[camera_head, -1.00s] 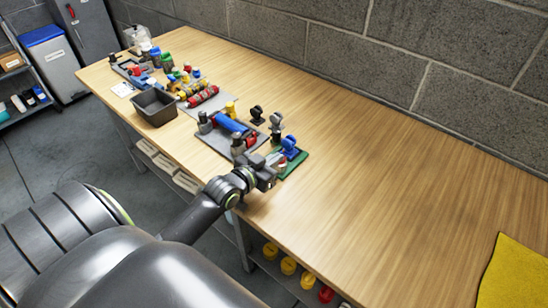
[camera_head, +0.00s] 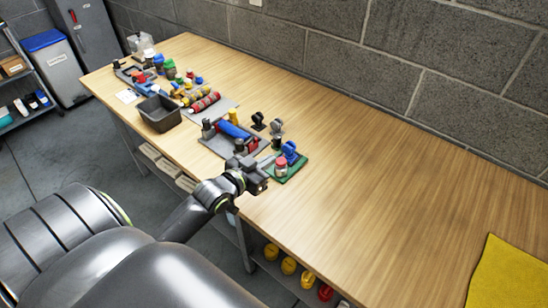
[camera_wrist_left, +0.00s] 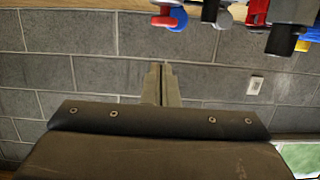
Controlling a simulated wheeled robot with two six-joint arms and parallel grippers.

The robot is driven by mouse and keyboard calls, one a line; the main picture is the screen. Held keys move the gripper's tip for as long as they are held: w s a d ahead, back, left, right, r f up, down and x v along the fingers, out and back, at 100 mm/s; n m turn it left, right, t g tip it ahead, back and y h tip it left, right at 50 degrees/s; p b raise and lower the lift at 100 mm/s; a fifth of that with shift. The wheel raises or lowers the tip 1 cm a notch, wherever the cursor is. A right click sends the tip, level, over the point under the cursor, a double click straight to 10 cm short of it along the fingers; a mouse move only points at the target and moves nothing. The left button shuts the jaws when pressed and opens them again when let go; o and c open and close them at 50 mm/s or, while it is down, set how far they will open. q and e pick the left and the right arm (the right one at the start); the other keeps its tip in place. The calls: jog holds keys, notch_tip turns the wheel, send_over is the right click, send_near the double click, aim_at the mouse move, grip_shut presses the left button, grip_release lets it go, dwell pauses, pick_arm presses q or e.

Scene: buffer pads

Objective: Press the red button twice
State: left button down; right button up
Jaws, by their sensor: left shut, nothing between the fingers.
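The red button (camera_head: 281,163) has a red top over a pale body. It stands on a green board (camera_head: 281,177) near the table's front edge, beside a blue part (camera_head: 289,151). My left gripper (camera_head: 263,184) is just left of the button and nearer the front edge, apart from it, with nothing held. In the left wrist view its fingers (camera_wrist_left: 161,84) are together. Whether the button is pressed in is too small to tell. My right gripper is not in view.
Left of the green board is a grey board with a blue cylinder (camera_head: 233,130) and dark posts. A dark bin (camera_head: 159,113) and several small parts stand farther left. The table (camera_head: 370,210) is clear to the right, up to a yellow cloth (camera_head: 510,275).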

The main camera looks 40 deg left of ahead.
pick_arm(q)
jog(key=v, duration=0.6)
dwell(0.7)
jog(key=shift+w+r+p, duration=0.3)
jog(key=shift+r, duration=0.7)
